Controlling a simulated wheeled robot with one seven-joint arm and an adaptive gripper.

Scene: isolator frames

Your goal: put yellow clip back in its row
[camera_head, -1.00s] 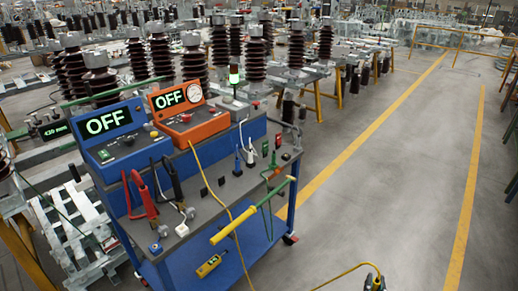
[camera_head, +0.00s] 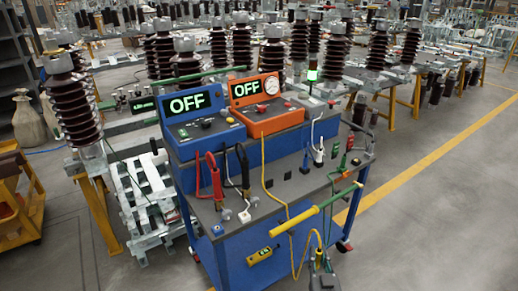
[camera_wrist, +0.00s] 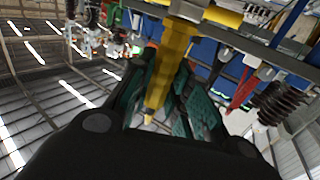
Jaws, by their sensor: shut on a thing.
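The yellow clip (camera_wrist: 172,62) stands between my fingers in the wrist view. My gripper (camera_wrist: 165,80) is shut on it. In the head view my gripper (camera_head: 319,255) is at the bottom, in front of the trolley's front edge and below the yellow-green rod. A yellow cable (camera_head: 289,212) runs from the orange box over the worktop and loops to my gripper. On the worktop stand a blue clip (camera_head: 305,164), a white clip (camera_head: 318,153), a green clip (camera_head: 335,150) and a red clip (camera_head: 350,142). Small black holders (camera_head: 287,175) stand left of them.
The blue trolley (camera_head: 235,265) carries a blue box (camera_head: 200,135) and an orange box (camera_head: 270,122), both reading OFF. A yellow-green rod (camera_head: 315,209) crosses its front edge. Red (camera_head: 214,175) and black clamps (camera_head: 243,167) stand at left. The floor (camera_head: 440,210) at right is clear.

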